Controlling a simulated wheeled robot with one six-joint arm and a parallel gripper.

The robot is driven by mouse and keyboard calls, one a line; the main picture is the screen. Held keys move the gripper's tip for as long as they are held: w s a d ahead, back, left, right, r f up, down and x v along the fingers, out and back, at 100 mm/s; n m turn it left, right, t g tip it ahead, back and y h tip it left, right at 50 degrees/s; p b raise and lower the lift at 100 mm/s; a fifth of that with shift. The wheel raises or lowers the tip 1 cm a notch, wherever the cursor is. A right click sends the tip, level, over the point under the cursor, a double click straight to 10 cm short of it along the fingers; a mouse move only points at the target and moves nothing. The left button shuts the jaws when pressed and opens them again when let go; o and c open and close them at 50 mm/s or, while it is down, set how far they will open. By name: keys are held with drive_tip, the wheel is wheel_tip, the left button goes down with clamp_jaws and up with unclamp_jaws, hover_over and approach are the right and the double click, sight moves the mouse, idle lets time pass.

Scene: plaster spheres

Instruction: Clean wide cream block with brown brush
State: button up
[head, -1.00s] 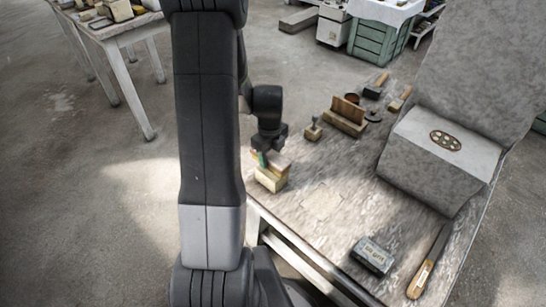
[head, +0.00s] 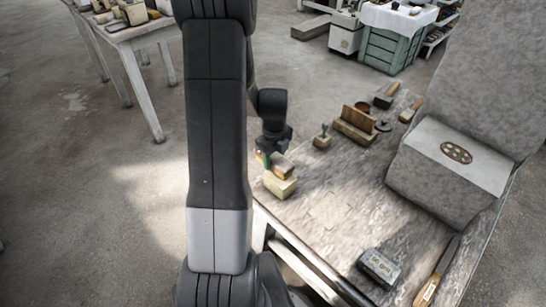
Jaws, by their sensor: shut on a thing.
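The cream block (head: 280,187) stands near the left edge of the worktable (head: 310,240). My gripper (head: 268,157) is just above its back left, partly hidden by its own wrist and my arm. It is shut on what appears to be the brown brush (head: 283,166), a small brownish piece over the top of the block. Whether the brush touches the block cannot be told at this size. A small green spot shows by the fingers.
A big grey stone form (head: 450,175) fills the right. A dark tin (head: 378,267) and a wooden-handled tool (head: 437,271) lie in front. The table's middle is clear.

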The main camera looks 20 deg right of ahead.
sight(278, 167)
drive_tip(key=shift+s+d+r, duration=0.3)
drive_tip(key=shift+s+r, duration=0.25)
drive_tip(key=shift+s, duration=0.2)
drive_tip(key=shift+s+a+f, duration=0.1)
drive_tip(key=shift+s+a, duration=0.1)
drive_tip(key=shift+a, duration=0.35)
drive_tip(key=shift+s+a+f, duration=0.1)
drive_tip(key=shift+s+a, duration=0.1)
drive_tip(key=shift+a, duration=0.35)
drive_tip(key=shift+f+b, duration=0.6)
drive_tip(key=shift+f, duration=0.05)
drive_tip(key=shift+s+d+r, duration=0.1)
drive_tip(key=shift+s, duration=0.05)
drive_tip(key=shift+s+d, duration=0.2)
drive_tip(key=shift+s, duration=0.25)
drive_tip(key=shift+s+d, duration=0.2)
drive_tip(key=shift+s, duration=0.25)
